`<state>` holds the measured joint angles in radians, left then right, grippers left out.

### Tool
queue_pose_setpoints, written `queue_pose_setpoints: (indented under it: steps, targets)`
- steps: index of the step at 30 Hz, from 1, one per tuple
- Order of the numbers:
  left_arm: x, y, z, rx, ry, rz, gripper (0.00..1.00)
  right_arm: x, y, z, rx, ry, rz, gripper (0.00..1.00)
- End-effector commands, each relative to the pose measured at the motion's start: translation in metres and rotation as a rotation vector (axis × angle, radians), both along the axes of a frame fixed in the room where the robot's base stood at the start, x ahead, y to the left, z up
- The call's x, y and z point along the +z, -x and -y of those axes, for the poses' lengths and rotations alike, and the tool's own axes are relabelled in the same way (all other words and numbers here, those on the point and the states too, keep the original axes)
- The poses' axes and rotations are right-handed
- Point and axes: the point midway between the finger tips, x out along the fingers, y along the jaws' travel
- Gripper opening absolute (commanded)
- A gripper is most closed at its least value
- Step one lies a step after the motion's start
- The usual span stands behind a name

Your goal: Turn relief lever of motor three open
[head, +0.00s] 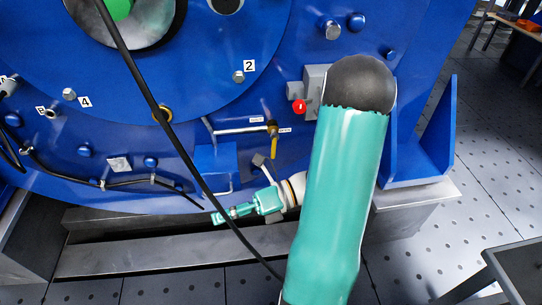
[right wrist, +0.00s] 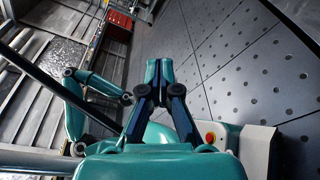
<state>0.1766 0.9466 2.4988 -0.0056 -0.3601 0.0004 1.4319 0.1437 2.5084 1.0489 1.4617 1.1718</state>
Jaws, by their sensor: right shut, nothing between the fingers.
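A yellow lever (head: 274,148) hangs down from a small brass valve (head: 272,128) at the end of a thin pipe on the blue motor housing (head: 220,100) in the head view. Small labels sit by the valve, too small to read. My right gripper (head: 218,217) is shut and empty, below and left of the lever and apart from it, pointing left along the housing's lower edge. In the right wrist view its fingers (right wrist: 158,70) are together with nothing between them. The lever is not seen in that view. My left gripper is not in view.
A black cable (head: 175,140) crosses in front of the housing, close to my right gripper. A grey box with a red knob (head: 299,106) sits right of the valve, beside my arm. Numbered bolts dot the housing. A grey base beam (head: 150,258) runs below.

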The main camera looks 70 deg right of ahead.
Motion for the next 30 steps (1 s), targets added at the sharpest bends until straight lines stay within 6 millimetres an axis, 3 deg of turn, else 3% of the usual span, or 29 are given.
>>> queue_pose_setpoints:
  steps: [3,5,9,11,15,21,30]
  targets:
    - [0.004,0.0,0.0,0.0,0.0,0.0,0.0,0.018,-0.021,0.061,-0.337,-0.238,0.127,0.0]
    - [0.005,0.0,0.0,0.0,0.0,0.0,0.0,0.018,-0.02,0.097,-0.513,-0.331,0.184,0.0]
    - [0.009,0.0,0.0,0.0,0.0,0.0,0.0,-0.011,0.009,0.173,-0.91,-0.481,0.255,0.0]
    - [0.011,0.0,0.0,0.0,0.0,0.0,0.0,-0.034,0.027,0.192,-1.041,-0.523,0.238,0.0]
    - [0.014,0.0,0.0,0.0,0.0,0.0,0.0,-0.073,0.05,0.196,-1.153,-0.606,0.179,0.0]
    - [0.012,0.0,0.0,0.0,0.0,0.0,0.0,-0.091,0.063,0.198,-1.203,-0.642,0.156,0.0]
    - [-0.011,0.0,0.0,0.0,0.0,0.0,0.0,-0.089,0.03,0.218,-1.194,-0.636,0.157,0.0]
